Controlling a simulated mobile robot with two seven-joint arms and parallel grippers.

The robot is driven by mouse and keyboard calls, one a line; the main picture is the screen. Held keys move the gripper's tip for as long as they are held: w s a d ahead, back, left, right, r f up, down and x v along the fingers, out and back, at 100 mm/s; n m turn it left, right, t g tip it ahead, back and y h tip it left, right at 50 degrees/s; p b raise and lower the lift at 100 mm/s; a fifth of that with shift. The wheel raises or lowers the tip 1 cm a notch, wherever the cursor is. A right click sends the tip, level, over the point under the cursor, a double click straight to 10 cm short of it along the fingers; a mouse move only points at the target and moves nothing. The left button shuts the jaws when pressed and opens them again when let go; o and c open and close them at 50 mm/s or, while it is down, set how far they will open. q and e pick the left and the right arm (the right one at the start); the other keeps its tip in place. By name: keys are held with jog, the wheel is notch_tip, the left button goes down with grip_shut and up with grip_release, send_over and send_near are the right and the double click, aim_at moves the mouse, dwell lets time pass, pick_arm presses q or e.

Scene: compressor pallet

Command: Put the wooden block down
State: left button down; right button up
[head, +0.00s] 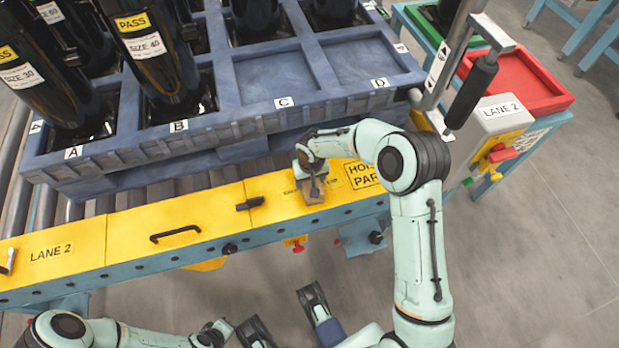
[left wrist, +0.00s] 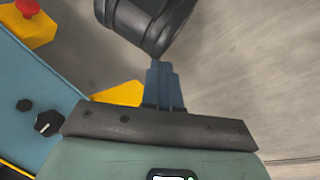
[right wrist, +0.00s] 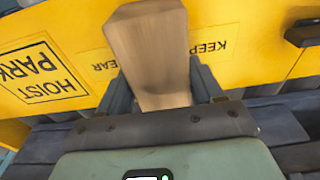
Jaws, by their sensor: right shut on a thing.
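The wooden block (head: 314,194) is light brown, and my right gripper (head: 311,178) is shut on it over the yellow top of the lane 2 beam (head: 200,212). In the right wrist view the block (right wrist: 150,50) stands out between the two fingers, with the beam's yellow top behind it. I cannot tell whether its lower end touches the beam. The block covers part of the "KEEP CLEAR" lettering. My left gripper (left wrist: 165,87) is shut and empty, low over the floor side of the beam; its fingers are together in the left wrist view.
A blue pallet (head: 245,124) behind the beam holds black compressors (head: 160,65); bays C and D are empty in front. The "HOIST PARK" label (head: 362,175) is right of the block. A black handle (head: 175,233) sits left. A red tray (head: 515,80) stands back right.

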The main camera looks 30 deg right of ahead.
jog(key=o, duration=1.2)
jog(key=shift+r, duration=0.2)
pick_arm(q)
jog(key=shift+g+h, duration=0.4)
jog(key=shift+g, duration=0.3)
jog(key=s+r+p, duration=0.1)
jog(key=s+d+r+p, duration=0.1)
jog(key=s, duration=0.1)
jog(key=s+d+r+p, duration=0.1)
jog(key=shift+s+r, duration=0.2)
pick_arm(e)
jog(key=r, duration=0.4)
jog(key=s+r, duration=0.1)
jog(key=r, duration=0.6)
jog(key=shift+s+a+r, duration=0.2)
jog(key=shift+r, duration=0.2)
jog(key=shift+f, duration=0.1)
